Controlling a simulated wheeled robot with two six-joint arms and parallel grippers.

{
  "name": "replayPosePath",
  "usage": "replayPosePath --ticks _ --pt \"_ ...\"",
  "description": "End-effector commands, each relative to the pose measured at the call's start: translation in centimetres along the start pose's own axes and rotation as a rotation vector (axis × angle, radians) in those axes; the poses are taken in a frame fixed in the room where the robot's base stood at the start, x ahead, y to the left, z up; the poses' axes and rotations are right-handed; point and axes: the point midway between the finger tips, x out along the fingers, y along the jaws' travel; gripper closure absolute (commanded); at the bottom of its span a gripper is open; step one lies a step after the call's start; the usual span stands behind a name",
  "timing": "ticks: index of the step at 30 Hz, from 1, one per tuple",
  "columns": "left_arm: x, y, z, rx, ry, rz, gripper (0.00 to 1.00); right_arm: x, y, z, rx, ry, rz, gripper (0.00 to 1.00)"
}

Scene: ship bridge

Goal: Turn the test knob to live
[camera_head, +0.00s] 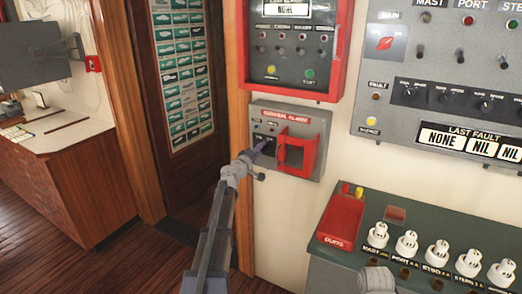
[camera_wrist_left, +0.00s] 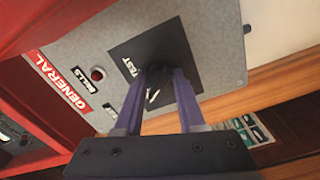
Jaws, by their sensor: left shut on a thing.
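The test knob (camera_wrist_left: 154,86) is small and black with a pale pointer mark, on a dark square plate lettered TEST (camera_wrist_left: 128,68). It sits on the grey general alarm box (camera_head: 315,122) on the wall. My left gripper (camera_head: 257,148) reaches the lower left of that box. In the left wrist view the purple fingers (camera_wrist_left: 158,80) are shut on the knob, one at each side. In the head view the gripper hides the knob. The fingers partly cover the knob, and I cannot read which position its mark points to.
A red guard frame (camera_head: 309,146) juts from the alarm box just right of my left gripper. A red-framed panel (camera_head: 337,60) hangs above. A console (camera_head: 449,221) with white plugs and a red bin (camera_head: 342,217) stands lower right. A wooden door (camera_head: 146,92) is left.

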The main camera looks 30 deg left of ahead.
Motion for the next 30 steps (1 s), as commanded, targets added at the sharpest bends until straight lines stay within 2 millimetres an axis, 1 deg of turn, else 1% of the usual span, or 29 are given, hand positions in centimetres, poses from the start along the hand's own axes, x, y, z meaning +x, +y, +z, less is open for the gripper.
replayPosePath --ticks 2,3,10,20,23,26,30 --pt "0.0 0.0 0.0 -0.002 0.001 0.0 1.0 0.0 0.0 0.0 0.0 0.0 0.0 0.5" --pt "0.0 0.0 0.0 -0.001 0.001 0.0 0.57 0.0 0.0 0.0 0.0 0.0 0.0 0.5" --pt "0.0 0.0 0.0 0.0 0.001 0.0 0.31 0.0 0.0 0.0 0.0 0.0 0.0 0.5" --pt "-0.3 0.0 0.0 0.0 0.001 0.0 0.31 0.0 0.0 0.0 0.0 0.0 0.0 0.5" --pt "-1.0 0.0 0.0 0.0 0.001 0.0 0.31 0.0 0.0 0.0 0.0 0.0 0.0 0.5" --pt "-2.3 0.0 0.1 0.0 0.002 0.0 0.31 0.0 0.0 0.0 0.0 0.0 0.0 0.5" --pt "-4.6 0.0 0.1 0.0 0.001 0.0 0.31 0.0 0.0 0.0 0.0 0.0 0.0 0.5"
